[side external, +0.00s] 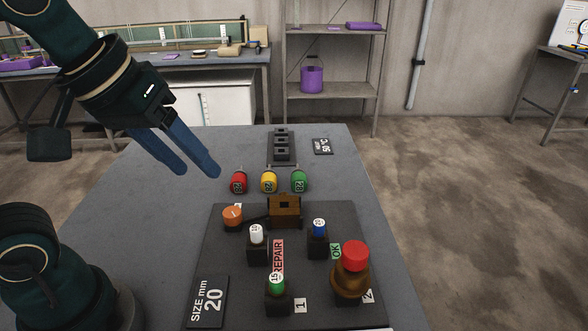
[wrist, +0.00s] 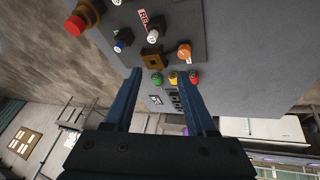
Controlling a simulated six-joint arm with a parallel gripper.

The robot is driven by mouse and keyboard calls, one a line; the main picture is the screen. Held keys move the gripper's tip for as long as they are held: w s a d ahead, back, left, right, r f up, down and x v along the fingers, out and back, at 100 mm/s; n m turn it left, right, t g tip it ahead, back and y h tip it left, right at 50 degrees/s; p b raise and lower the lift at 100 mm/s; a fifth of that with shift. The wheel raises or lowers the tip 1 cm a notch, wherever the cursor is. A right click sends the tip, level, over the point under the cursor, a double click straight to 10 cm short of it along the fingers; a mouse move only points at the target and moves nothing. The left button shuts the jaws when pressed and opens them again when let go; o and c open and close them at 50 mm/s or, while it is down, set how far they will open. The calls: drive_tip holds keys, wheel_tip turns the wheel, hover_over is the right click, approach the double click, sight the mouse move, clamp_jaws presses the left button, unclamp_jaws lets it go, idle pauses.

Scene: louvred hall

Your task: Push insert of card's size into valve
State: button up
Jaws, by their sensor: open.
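The size card (side external: 208,302) reads "SIZE mm 20" and lies at the front left of the dark board. Three small inserts stand in black holders: a white one (side external: 256,234), a blue one (side external: 319,227) and a green one marked 15 (side external: 276,283). The white and blue numbers are too small to read surely. A brown block (side external: 285,208), perhaps the valve body, sits at the board's back beside an orange knob (side external: 232,216). A brass body (side external: 350,283) with a red cap stands front right. My gripper (side external: 197,170) is open and empty, above the table's left side.
Red (side external: 239,182), yellow (side external: 269,181) and green (side external: 299,181) cylinders lie behind the board. A black slotted rack (side external: 281,145) and a small black card (side external: 322,146) lie further back. REPAIR and OK labels are on the board. The table's left side is clear.

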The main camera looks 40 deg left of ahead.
drive_tip(key=s+f+m, duration=0.3)
drive_tip(key=s+f, duration=0.1)
drive_tip(key=f, duration=0.1)
drive_tip(key=w+a+r+m+t, duration=0.1)
drive_tip(key=w+r+m+t, duration=0.25)
drive_tip(key=w, duration=0.45)
drive_tip(key=w+a+r+m+t, duration=0.1)
drive_tip(key=w+r+m+t, duration=0.3)
drive_tip(key=w, duration=0.5)
drive_tip(key=d+f+m+h, duration=0.4)
drive_tip(key=f+h, duration=0.2)
drive_tip(key=g+h, duration=0.4)
approach(317, 222)
drive_tip(key=shift+s+d+f, duration=0.1)
drive_tip(key=shift+d, duration=0.3)
drive_tip(key=shift+a+f+n, duration=0.2)
drive_tip(key=shift+f+n, duration=0.05)
drive_tip(key=shift+f, duration=0.15)
drive_tip(key=shift+x, duration=4.95)
drive_tip(key=shift+a, duration=0.1)
